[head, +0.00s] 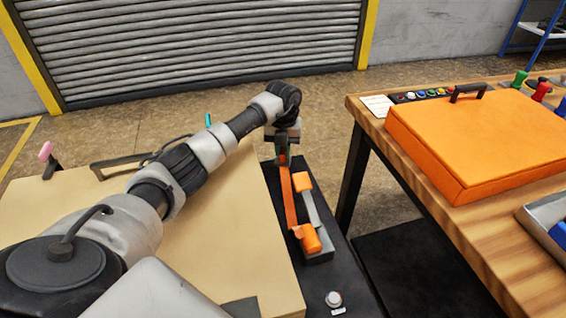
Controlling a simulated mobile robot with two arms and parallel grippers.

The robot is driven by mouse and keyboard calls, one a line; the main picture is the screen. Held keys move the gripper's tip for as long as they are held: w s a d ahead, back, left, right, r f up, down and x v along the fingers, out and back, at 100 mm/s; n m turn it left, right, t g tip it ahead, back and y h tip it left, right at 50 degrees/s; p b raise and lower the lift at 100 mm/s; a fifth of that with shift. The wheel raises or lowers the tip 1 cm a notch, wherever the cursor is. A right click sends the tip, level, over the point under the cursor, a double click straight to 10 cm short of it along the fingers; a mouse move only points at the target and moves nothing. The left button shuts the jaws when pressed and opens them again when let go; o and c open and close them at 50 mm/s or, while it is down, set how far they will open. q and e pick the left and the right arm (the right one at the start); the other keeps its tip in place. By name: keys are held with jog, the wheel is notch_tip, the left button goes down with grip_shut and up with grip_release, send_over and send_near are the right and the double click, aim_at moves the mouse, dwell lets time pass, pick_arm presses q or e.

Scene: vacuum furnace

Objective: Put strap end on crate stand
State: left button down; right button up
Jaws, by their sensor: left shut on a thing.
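My left arm reaches over a large tan crate top. Its gripper (283,157) points down at the crate's right side and is shut on the upper end of an orange strap (290,200). The strap hangs down to a grey and orange ratchet-like piece (312,240). The black surface (335,275) beside the crate, under this piece, looks like the crate stand. The fingertips are small and partly hidden, so I cannot tell whether the strap end touches the stand. My right gripper is not in view.
A wooden table (450,235) on the right bears an orange case (480,140) with a black handle. A round button (333,299) sits at the front of the black surface. A pink-topped piece (46,152) is at the crate's far left. A shutter door (200,45) closes the back.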

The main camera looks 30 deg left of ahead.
aim_at(283, 159)
pick_arm(q)
notch_tip(283, 159, down, 3)
jog(key=shift+f+b, duration=0.2)
jog(key=shift+b, duration=0.15)
jog(key=shift+f, duration=0.3)
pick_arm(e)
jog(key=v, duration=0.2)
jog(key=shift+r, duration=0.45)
pick_arm(q)
jog(key=shift+f, duration=0.15)
jog(key=c, duration=1.1)
grip_release()
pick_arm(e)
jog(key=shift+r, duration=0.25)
pick_arm(q)
jog(key=shift+r, duration=0.2)
notch_tip(283, 159, up, 12)
jog(key=shift+f+p, duration=0.1)
jog(key=shift+p, duration=0.9)
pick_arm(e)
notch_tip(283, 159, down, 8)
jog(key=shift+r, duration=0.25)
